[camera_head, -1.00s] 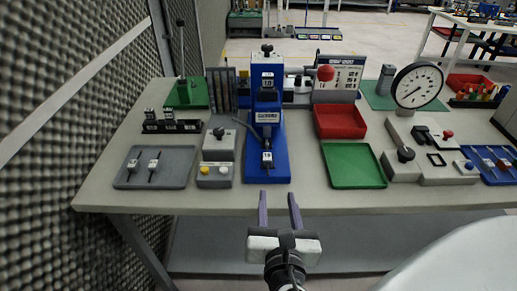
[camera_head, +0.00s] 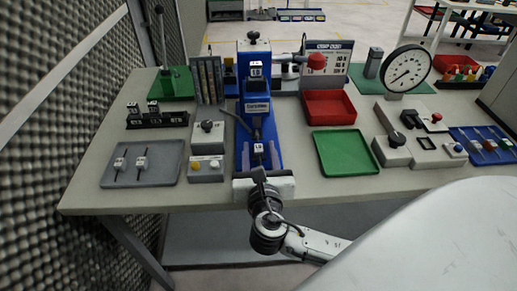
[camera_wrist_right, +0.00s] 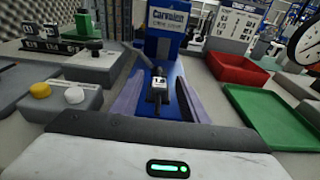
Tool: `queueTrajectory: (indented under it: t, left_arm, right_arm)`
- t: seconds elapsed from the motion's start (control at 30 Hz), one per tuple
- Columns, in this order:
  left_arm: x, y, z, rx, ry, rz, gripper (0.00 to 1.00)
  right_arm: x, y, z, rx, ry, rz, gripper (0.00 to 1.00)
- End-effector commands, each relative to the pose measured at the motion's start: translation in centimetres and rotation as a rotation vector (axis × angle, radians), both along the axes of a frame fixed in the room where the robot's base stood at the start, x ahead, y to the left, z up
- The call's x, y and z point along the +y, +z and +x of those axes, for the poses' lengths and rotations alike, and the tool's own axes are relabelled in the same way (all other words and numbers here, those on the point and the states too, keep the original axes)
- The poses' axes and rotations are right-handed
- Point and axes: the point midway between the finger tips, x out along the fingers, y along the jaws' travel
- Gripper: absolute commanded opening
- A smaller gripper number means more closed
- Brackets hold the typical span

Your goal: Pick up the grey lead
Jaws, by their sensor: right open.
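A grey lead (camera_head: 239,123) curves over the blue stand's (camera_head: 249,71) base and ends in a plug with a white numbered tag (camera_head: 258,148). In the right wrist view the tagged plug (camera_wrist_right: 158,90) stands on the blue base, with the lead (camera_wrist_right: 141,57) running up and left from it. My right gripper (camera_head: 259,156) is open at the front of the blue base. Its two purple fingers lie on either side of the plug, in the right wrist view too (camera_wrist_right: 160,88). I cannot tell whether they touch it. My left gripper is not in view.
A grey box with buttons (camera_head: 207,168) and a grey tray (camera_head: 115,165) lie left of the fingers. A green tray (camera_head: 345,168), a red tray (camera_head: 329,107) and a dial gauge (camera_head: 405,69) stand to the right. A foam wall (camera_head: 50,100) borders the left.

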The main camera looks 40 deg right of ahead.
Motion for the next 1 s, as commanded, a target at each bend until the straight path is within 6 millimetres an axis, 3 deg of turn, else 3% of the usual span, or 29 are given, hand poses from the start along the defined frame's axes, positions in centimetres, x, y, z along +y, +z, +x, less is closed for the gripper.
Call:
queueTrajectory:
  t: [0.2,0.43,0.77,1.0]
  left_arm:
    - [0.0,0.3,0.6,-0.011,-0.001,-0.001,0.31]
    - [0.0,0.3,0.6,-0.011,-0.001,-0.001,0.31]
    - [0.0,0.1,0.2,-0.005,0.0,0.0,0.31]
    - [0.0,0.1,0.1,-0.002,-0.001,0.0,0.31]
  right_arm:
    - [0.0,0.0,0.0,0.0,0.001,0.0,0.39]
    - [0.0,0.0,0.0,0.0,0.001,0.0,0.0]
    - [0.1,0.2,0.0,-0.002,0.002,0.001,0.0]
    - [0.6,2.1,0.4,-0.005,0.012,0.004,0.0]
